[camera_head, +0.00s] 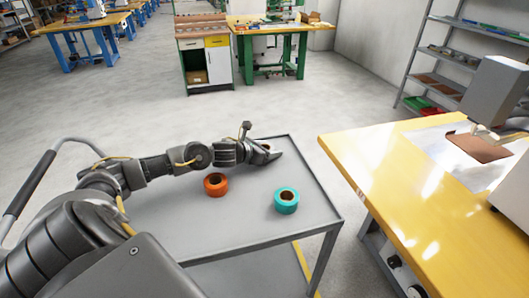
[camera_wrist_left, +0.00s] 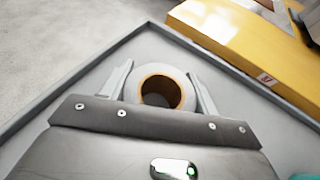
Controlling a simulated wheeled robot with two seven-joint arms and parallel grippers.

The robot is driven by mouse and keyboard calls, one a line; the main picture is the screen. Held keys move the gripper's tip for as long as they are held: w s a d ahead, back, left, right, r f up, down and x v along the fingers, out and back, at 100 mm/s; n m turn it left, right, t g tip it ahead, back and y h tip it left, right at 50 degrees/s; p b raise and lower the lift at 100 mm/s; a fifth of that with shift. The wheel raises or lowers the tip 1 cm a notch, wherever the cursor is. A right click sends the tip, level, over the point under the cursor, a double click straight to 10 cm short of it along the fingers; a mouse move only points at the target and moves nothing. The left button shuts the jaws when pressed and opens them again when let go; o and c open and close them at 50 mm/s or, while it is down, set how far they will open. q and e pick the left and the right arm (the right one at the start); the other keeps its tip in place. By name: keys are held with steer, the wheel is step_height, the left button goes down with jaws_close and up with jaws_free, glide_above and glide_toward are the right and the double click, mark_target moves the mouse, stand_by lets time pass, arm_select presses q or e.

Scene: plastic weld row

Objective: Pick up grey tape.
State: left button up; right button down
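The grey tape (camera_wrist_left: 144,75) is a pale roll with an orange-brown core, lying on the grey cart top. In the left wrist view it sits between the two fingers of my left gripper (camera_wrist_left: 160,72). The fingers lie close along both sides of the roll; whether they press on it cannot be told. In the head view my left gripper (camera_head: 266,152) is low at the cart's far right part and largely hides the tape. My right gripper is not in view.
An orange tape roll (camera_head: 215,184) and a teal tape roll (camera_head: 286,200) stand on the grey cart (camera_head: 240,225), nearer than the gripper. The cart has a raised rim. A yellow-topped table (camera_head: 400,200) with a machine (camera_head: 495,92) stands close on the right.

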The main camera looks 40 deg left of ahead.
arm_select(q)
steer(key=c, duration=0.3)
steer(key=shift+r, duration=0.15)
